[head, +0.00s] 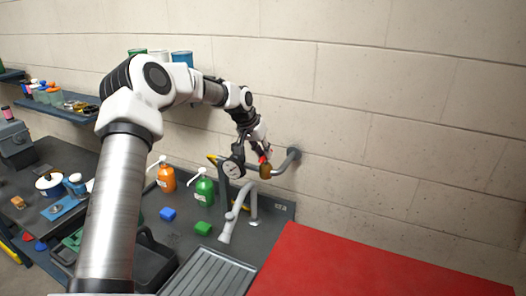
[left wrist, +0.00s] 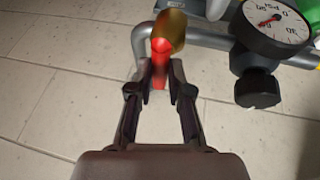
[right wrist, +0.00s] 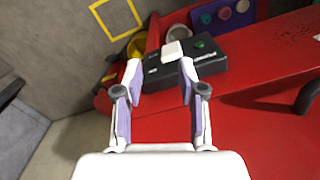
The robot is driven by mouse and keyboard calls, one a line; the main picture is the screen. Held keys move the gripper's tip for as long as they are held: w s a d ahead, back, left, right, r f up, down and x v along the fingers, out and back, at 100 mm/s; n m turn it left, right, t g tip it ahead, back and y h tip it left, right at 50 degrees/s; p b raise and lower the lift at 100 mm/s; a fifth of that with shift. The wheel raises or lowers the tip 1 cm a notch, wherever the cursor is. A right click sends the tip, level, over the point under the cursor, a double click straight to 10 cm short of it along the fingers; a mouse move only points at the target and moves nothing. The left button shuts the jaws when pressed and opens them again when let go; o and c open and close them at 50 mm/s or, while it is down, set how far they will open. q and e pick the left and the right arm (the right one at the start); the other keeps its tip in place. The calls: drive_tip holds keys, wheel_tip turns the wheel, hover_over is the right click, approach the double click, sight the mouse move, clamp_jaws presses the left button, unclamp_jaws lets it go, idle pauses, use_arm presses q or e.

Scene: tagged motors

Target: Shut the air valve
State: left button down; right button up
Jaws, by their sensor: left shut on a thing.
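The air valve has a brass body (head: 265,172) with a red handle, on a grey pipe (head: 290,158) at the wall. In the left wrist view the brass body (left wrist: 172,24) is at the top and the red handle (left wrist: 160,48) points down toward me. My left gripper (head: 260,149) is at the valve. In the left wrist view its fingertips (left wrist: 160,76) are shut on the red handle from both sides. My right gripper (right wrist: 158,82) shows only in the right wrist view, open, with nothing clearly held between its fingers.
A pressure gauge (head: 231,169) sits beside the valve; its black knob (left wrist: 258,91) hangs below it in the left wrist view. Orange (head: 166,178) and green (head: 204,191) bottles stand nearby. In the right wrist view a black box (right wrist: 200,62) lies on a red surface beyond the fingers.

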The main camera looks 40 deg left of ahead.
use_arm(q)
drive_tip(key=shift+f, duration=0.1)
drive_tip(key=c, duration=1.2)
unclamp_jaws()
drive_tip(key=shift+o, duration=0.5)
drive_tip(key=shift+w, duration=0.1)
drive_tip(key=v, duration=1.1)
drive_tip(key=shift+r, duration=0.45)
drive_tip(key=shift+a, duration=0.1)
